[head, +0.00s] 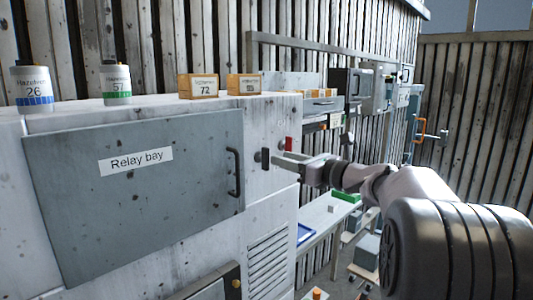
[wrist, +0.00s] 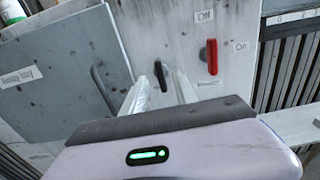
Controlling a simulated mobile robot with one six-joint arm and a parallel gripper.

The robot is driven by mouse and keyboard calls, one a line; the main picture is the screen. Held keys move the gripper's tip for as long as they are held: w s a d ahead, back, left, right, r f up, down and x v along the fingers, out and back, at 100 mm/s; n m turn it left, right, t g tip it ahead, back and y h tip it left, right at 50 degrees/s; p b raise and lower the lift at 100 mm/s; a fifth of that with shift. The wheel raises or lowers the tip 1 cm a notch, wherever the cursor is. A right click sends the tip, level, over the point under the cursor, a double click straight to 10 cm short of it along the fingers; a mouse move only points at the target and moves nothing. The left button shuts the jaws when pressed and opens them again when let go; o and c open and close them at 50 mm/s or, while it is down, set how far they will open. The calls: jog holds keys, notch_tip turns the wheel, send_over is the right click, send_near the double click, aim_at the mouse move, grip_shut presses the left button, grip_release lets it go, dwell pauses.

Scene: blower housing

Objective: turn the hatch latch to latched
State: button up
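The grey hatch (head: 190,180) labelled "Relay bay" covers the cabinet front, with a dark bar handle (head: 234,173) near its right edge. I cannot tell whether it sits fully flush. The small dark hatch latch (head: 265,158) is right of the hatch and stands roughly upright; it also shows in the wrist view (wrist: 160,74). My gripper (head: 283,160) points at the latch from the right. In the wrist view its two fingers (wrist: 162,88) are apart, with the latch showing between their tips. I cannot tell whether either finger touches it.
A red lever (wrist: 212,57) between "Off" and "On" labels is close to the right of the latch. Jars (head: 116,84) and small boxes (head: 198,86) stand on the cabinet top. A workbench (head: 325,215) is beyond, to the right.

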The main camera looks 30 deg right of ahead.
aim_at(269, 154)
jog(key=x, duration=0.5)
jog(key=shift+w+a, duration=0.2)
jog(key=shift+w, duration=0.15)
grip_shut()
